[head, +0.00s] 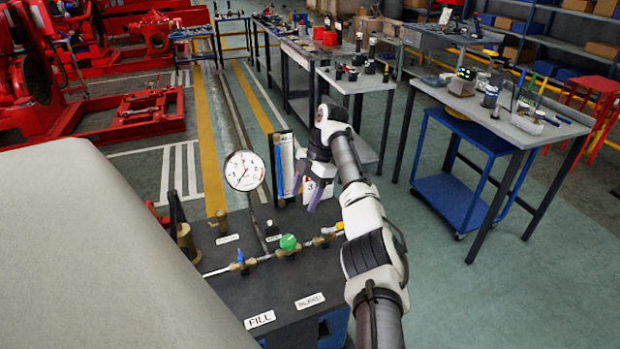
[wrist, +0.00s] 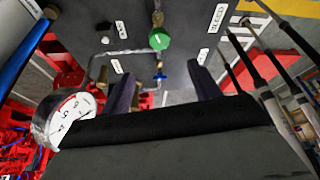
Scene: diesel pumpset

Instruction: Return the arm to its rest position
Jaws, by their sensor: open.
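My arm (head: 370,240) reaches up from the lower right of the head view, bent at its upper end. My gripper (head: 307,198) hangs at its end, above the back of the dark valve panel (head: 225,290). In the wrist view, the two purple-grey fingers of my gripper (wrist: 163,82) are spread apart with nothing between them. A green knob (head: 288,242) stands on the panel below the gripper, apart from it. The green knob also shows beyond the fingers in the wrist view (wrist: 159,39).
A round pressure gauge (head: 244,170) stands left of the gripper. A blue-handled valve (head: 240,257) sits on the panel's pipe. A large grey cover (head: 90,230) fills the left. A workbench (head: 500,115) stands at right. Floor (head: 540,280) right of my arm is clear.

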